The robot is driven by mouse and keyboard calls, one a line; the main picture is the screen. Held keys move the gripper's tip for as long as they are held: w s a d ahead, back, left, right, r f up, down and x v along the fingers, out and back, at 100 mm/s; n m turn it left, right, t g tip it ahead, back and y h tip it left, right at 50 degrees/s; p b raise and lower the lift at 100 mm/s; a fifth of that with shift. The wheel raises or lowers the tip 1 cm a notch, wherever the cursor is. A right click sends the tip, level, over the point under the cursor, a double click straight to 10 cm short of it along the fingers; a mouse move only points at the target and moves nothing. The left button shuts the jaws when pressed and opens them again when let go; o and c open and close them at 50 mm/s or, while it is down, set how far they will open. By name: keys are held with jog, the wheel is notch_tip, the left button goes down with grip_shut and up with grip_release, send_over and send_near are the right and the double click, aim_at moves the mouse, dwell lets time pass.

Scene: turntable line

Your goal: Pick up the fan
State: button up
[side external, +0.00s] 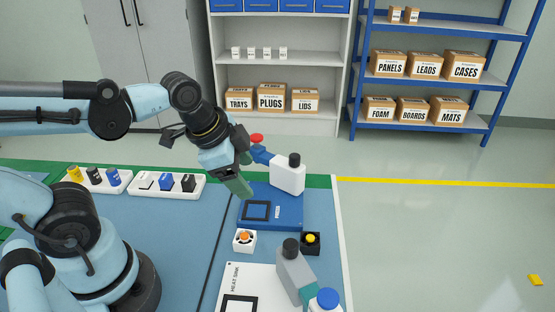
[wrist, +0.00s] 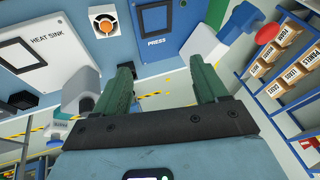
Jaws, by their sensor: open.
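I cannot single out a fan for certain. A white tray (side external: 151,193) holds small white, blue and black parts. A second white tray (side external: 94,187) to its left holds yellow, black and blue parts. They are too small in the side view to tell whether one is a fan. My gripper (side external: 241,190) points down above the back-left of the blue press plate (side external: 285,218), to the right of both trays. In the wrist view my gripper (wrist: 163,76) has its two green fingers apart with nothing between them. The trays do not show there.
A white block with an orange top (side external: 244,240) and a black block with a yellow top (side external: 311,243) stand before the press plate. A white HEAT SINK plate (side external: 262,285) lies in front. Grey-white machine heads (side external: 289,174) (side external: 294,272) stand at the right.

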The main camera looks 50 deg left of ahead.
jog(key=m+g, duration=0.1)
jog(key=m, duration=0.4)
jog(key=m+g, duration=0.4)
jog(key=m, duration=1.1)
send_over(244, 235)
jog(key=shift+s+a+f, duration=0.1)
jog(key=shift+s+f, duration=0.05)
jog(key=shift+f, duration=6.15)
jog(key=shift+c, duration=0.4)
jog(key=c, duration=1.1)
jog(key=shift+o, duration=0.2)
jog(key=shift+r, duration=0.15)
